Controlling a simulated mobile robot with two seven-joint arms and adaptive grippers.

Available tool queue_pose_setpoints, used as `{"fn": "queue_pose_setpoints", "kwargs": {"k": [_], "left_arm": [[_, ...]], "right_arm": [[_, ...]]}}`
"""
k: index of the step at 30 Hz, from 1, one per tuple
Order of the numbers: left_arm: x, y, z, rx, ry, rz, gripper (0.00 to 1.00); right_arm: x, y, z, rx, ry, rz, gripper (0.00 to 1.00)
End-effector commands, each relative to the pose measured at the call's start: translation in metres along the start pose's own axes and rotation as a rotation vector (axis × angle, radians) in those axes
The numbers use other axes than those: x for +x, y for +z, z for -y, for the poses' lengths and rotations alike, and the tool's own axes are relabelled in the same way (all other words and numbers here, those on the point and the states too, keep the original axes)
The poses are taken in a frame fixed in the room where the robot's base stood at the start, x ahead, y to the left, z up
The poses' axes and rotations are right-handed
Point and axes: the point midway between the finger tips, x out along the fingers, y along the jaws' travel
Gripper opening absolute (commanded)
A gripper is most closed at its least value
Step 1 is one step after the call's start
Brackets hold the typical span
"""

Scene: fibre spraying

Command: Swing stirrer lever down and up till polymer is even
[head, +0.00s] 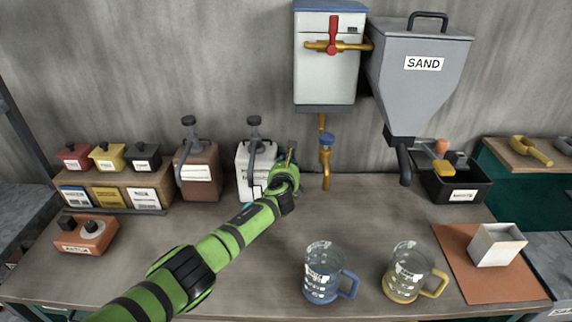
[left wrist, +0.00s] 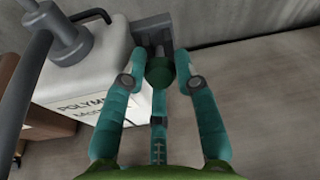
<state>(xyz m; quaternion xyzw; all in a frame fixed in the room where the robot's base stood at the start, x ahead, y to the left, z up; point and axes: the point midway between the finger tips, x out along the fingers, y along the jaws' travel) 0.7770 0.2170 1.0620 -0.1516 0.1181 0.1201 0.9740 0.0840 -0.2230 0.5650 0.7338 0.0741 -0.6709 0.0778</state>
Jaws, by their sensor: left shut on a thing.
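A white polymer container (head: 243,178) stands at the back of the bench, with a dark pump-like top and a grey curved tube. It also shows at the left of the left wrist view (left wrist: 88,82), its label partly readable as "POLYM". My left gripper (head: 287,168) is just right of it, shut on a dark green round knob (left wrist: 159,72). The knob, which I take to be the stirrer lever's end, sits in front of a grey bracket (left wrist: 152,36). My fingers hide most of the lever, and the polymer inside cannot be seen. My right gripper is not in view.
A brown container (head: 198,172) stands left of the polymer container. A brass tap pipe (head: 326,165) hangs to the right of my gripper. A blue-handled jug (head: 322,272) and a yellow-handled jug (head: 408,270) stand in front. The bench between is clear.

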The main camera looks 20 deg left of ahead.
Motion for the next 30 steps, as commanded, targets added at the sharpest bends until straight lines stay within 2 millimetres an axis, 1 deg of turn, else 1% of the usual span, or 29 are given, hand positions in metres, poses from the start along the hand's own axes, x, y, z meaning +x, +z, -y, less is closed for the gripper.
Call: {"fn": "queue_pose_setpoints", "kwargs": {"k": [1,13,14,15,16,30], "left_arm": [[0.0014,0.0185,0.0054,-0.004,-0.009,0.021,0.0],[0.0025,0.0197,0.0049,-0.003,-0.008,0.018,0.0],[0.0025,0.0197,0.0049,-0.004,-0.008,0.018,0.34],[0.0025,0.0196,0.0047,-0.003,-0.008,0.018,0.5],[0.0025,0.0195,0.0047,-0.003,-0.008,0.018,0.54],[0.0021,0.0135,0.0046,-0.003,-0.006,0.009,0.54]], "right_arm": [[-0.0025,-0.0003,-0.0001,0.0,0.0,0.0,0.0],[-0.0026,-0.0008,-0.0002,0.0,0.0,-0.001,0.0],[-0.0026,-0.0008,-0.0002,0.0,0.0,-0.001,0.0],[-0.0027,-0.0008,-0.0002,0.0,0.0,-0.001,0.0],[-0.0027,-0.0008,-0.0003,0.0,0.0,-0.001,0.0],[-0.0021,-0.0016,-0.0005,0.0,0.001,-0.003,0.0]]}}
